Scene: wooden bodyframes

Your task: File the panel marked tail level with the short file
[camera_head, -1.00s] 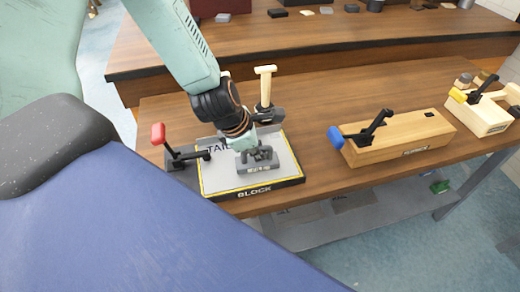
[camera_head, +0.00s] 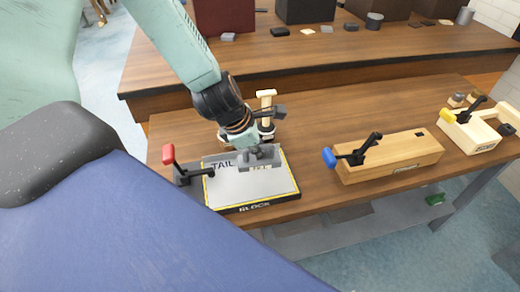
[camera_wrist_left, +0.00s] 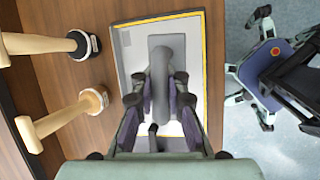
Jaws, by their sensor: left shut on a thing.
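The light grey panel marked TAIL (camera_head: 228,190) lies flat on a dark base lettered BLOCK (camera_head: 255,206), inside a yellow border. A red-handled clamp (camera_head: 180,165) reaches over its left side. My left gripper (camera_head: 260,152) is shut on the grey file (camera_head: 262,163), over the panel's far right part. The left wrist view shows the fingers (camera_wrist_left: 160,92) around the file's raised handle (camera_wrist_left: 160,75), with its flat grey body over the panel (camera_wrist_left: 132,65). I cannot tell whether the file touches the panel. My right gripper is not in view.
Two mallets (camera_wrist_left: 75,115) stand just beyond the block. A wooden block with a blue-handled clamp (camera_head: 400,158) sits to the right, and a smaller one with a yellow handle (camera_head: 478,130) farther right. A second bench (camera_head: 330,50) is behind. Bare tabletop lies between the blocks.

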